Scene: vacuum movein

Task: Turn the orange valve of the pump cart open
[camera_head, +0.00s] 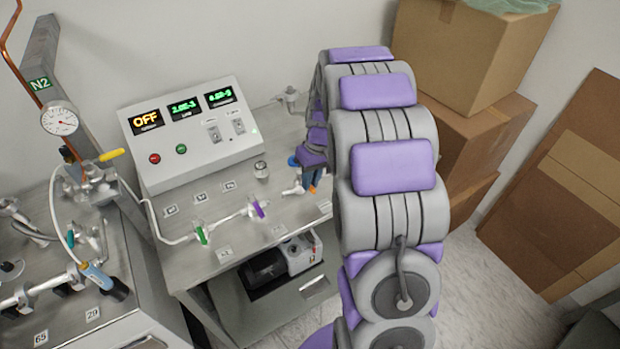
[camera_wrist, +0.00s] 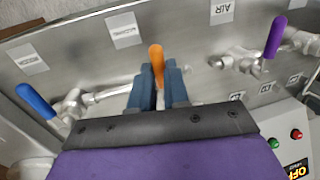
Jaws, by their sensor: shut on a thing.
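The orange valve handle (camera_wrist: 156,58) stands between the two blue fingers of my gripper (camera_wrist: 158,72) in the wrist view. The fingers are closed on it, and its rounded end sticks out past them. In the head view only a small orange bit (camera_head: 312,189) shows beside my gripper (camera_head: 313,177), at the right side of the pump cart (camera_head: 180,267). My arm and fingers hide the rest of the valve body.
A purple valve handle (camera_head: 258,209) and a green one (camera_head: 201,235) stand on the same pipe line to the left. A blue handle (camera_wrist: 36,101) is on the other side. The control box (camera_head: 190,130) reads OFF. Cardboard boxes (camera_head: 470,50) stand behind my arm at right.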

